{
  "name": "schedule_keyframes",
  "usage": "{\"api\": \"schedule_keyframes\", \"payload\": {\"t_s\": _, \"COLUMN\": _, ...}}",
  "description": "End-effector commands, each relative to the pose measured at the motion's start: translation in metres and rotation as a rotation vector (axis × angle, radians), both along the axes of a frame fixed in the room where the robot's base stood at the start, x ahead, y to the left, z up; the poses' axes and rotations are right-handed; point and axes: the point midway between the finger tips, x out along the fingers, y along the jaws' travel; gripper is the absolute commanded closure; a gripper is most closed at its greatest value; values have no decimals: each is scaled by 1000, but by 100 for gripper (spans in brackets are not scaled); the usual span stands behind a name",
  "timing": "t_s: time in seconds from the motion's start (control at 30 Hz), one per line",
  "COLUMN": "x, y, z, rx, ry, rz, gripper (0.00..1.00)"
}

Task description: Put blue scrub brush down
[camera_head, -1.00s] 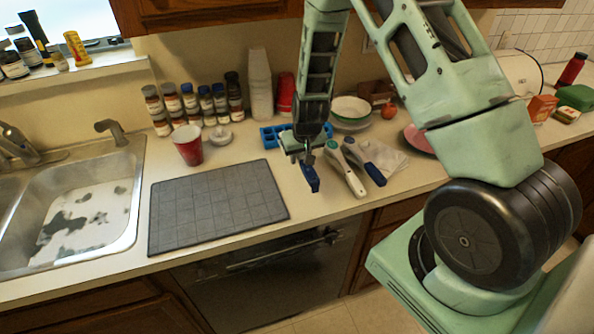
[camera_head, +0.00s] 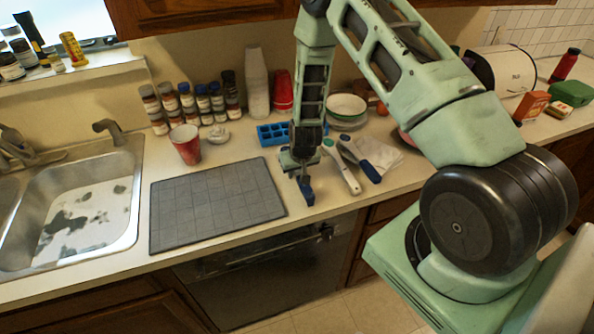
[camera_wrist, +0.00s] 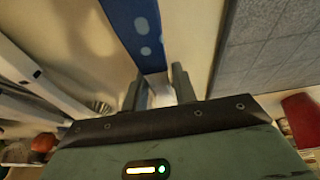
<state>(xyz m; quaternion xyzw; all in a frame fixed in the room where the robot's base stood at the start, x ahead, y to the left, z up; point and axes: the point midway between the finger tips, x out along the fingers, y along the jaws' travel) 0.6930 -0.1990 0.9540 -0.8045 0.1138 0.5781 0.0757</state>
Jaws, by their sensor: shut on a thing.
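The blue scrub brush (camera_head: 307,193) is at my gripper's lower end, low over the counter near its front edge. It also shows as a long blue strip (camera_wrist: 137,28) in the wrist view, running from the top edge down to between the fingers. My gripper (camera_head: 301,176) points down and is shut on the brush; its two fingers also show in the wrist view (camera_wrist: 160,88). The palm hides part of the brush. I cannot tell whether the brush touches the counter.
A grey mat (camera_head: 215,207) lies just left. A white-handled utensil (camera_head: 346,174) and a blue-handled one (camera_head: 370,172) lie close on the right. A blue tray (camera_head: 271,133) is behind, a red cup (camera_head: 186,145) farther left. The counter's front edge is near.

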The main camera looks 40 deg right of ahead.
Motion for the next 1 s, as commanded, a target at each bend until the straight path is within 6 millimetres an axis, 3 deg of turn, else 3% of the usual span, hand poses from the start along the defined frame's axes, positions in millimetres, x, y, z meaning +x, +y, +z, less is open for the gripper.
{"api": "schedule_keyframes", "payload": {"t_s": 0.03, "x": 0, "y": 0, "z": -3, "rx": 0, "ry": 0, "rz": 0, "gripper": 97}}
{"api": "schedule_keyframes", "payload": {"t_s": 0.07, "x": 0, "y": 0, "z": -2, "rx": 0, "ry": 0, "rz": 0, "gripper": 67}}
{"api": "schedule_keyframes", "payload": {"t_s": 0.13, "x": 0, "y": 0, "z": -2, "rx": 0, "ry": 1, "rz": 0, "gripper": 51}}
{"api": "schedule_keyframes", "payload": {"t_s": 0.57, "x": -1, "y": 1, "z": 6, "rx": 0, "ry": 0, "rz": 1, "gripper": 51}}
{"api": "schedule_keyframes", "payload": {"t_s": 1.0, "x": -23, "y": 8, "z": 73, "rx": -1, "ry": -4, "rz": 1, "gripper": 51}}
